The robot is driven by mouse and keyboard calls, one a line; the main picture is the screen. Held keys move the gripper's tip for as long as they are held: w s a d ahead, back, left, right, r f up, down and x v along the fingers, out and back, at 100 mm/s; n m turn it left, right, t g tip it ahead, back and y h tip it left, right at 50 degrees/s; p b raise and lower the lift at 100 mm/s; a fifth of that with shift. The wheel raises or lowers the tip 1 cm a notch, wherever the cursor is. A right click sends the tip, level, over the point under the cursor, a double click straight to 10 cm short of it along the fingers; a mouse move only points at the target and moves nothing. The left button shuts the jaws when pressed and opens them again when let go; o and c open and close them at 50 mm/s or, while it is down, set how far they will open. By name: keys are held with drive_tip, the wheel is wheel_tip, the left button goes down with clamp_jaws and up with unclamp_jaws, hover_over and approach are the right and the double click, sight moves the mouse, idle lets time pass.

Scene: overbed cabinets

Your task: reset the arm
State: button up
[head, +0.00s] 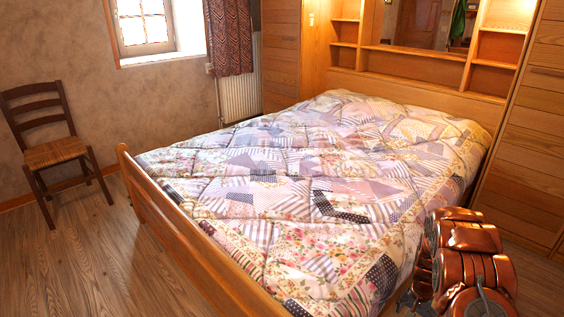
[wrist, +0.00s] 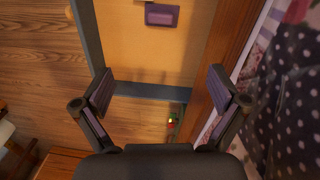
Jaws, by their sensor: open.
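My gripper (wrist: 161,90) shows in the wrist view with its two dark fingers spread wide apart and nothing between them. In the head view my copper-brown arm is folded at the lower right, beside the bed's right side. The gripper itself cannot be made out there.
A bed (head: 310,180) with a patchwork quilt fills the middle. Wooden cabinets (head: 525,130) stand at right and behind it. A chair (head: 55,150) stands at left, with open wood floor (head: 80,260) before it. In the wrist view, a tan panel (wrist: 150,55) lies beyond my fingers.

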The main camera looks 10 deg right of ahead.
drive_tip(key=s+a+r+n+p, duration=0.15)
drive_tip(key=a+r+p, duration=0.3)
drive_tip(key=r, duration=0.85)
drive_tip(key=s+a+r+n+p, duration=0.1)
drive_tip(key=s+a+r+p, duration=0.15)
drive_tip(key=a+r, duration=0.7)
drive_tip(key=s+a+r+n+p, duration=0.15)
drive_tip(key=r+p, duration=0.35)
drive_tip(key=r, duration=1.1)
drive_tip(key=s+a+r+n+p, duration=0.3)
drive_tip(key=s+a+r+p, duration=0.3)
drive_tip(key=s+a+r, duration=0.3)
drive_tip(key=s+a+r+n+g+p, duration=0.1)
drive_tip(key=s+a+r+n+p, duration=0.1)
drive_tip(key=s+a+r+p, duration=0.5)
drive_tip(key=s+a+r, duration=0.3)
drive_tip(key=s+r, duration=0.4)
drive_tip(key=r, duration=0.2)
drive_tip(key=shift+s+a+r+n, duration=0.15)
drive_tip(key=shift+a+r+n, duration=0.1)
drive_tip(key=shift+n, duration=0.15)
